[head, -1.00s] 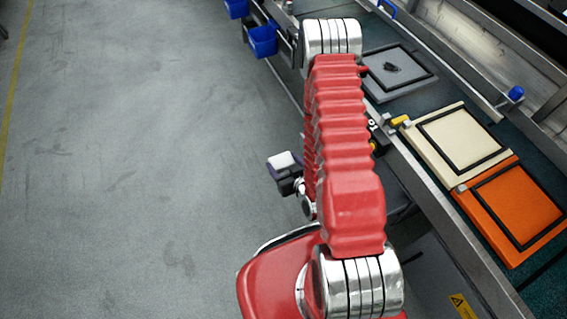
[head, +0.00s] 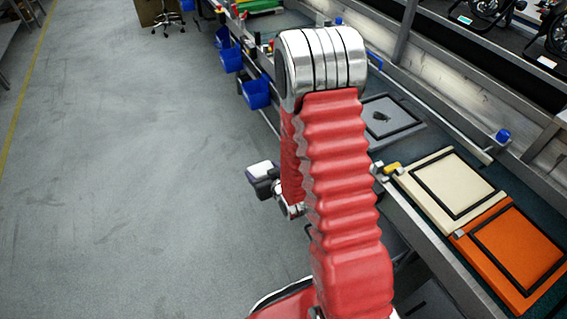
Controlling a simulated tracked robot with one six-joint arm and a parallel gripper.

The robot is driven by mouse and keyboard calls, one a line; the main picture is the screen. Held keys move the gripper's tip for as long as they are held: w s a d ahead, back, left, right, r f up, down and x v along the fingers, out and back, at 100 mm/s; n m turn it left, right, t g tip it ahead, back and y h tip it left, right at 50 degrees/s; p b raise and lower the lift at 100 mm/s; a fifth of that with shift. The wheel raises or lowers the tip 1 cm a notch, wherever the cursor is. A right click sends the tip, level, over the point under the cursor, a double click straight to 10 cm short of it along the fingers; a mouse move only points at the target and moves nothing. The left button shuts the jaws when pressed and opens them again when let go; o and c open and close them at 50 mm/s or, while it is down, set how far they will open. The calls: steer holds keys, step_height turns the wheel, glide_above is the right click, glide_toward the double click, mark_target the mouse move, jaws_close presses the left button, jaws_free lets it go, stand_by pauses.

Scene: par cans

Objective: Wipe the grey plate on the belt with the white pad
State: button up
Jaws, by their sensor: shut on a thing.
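The grey plate (head: 376,103) lies on the belt beyond my arm, partly hidden by it. It has a black square frame and a dark smudge (head: 381,117) inside. My gripper (head: 265,186) shows small and dark left of my red arm, out over the floor side of the belt. It is shut on the white pad (head: 260,169), a pale block at its end. The fingers are hard to make out. The pad is well apart from the grey plate.
A cream plate (head: 416,176) and an orange plate (head: 488,268), each with a black square frame, lie nearer on the belt. A yellow piece (head: 392,168) sits by the belt's metal edge. The grey floor (head: 130,200) at left is clear.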

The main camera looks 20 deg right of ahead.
steer(key=w+a+r, duration=0.3)
steer(key=w+r, duration=0.1)
steer(key=r, duration=0.6)
step_height(320, 180, up, 9)
glide_above(252, 166)
steer(key=w+a, duration=0.1)
steer(key=a, duration=0.2)
steer(key=shift+a+r, duration=0.15)
steer(key=shift+a, duration=0.05)
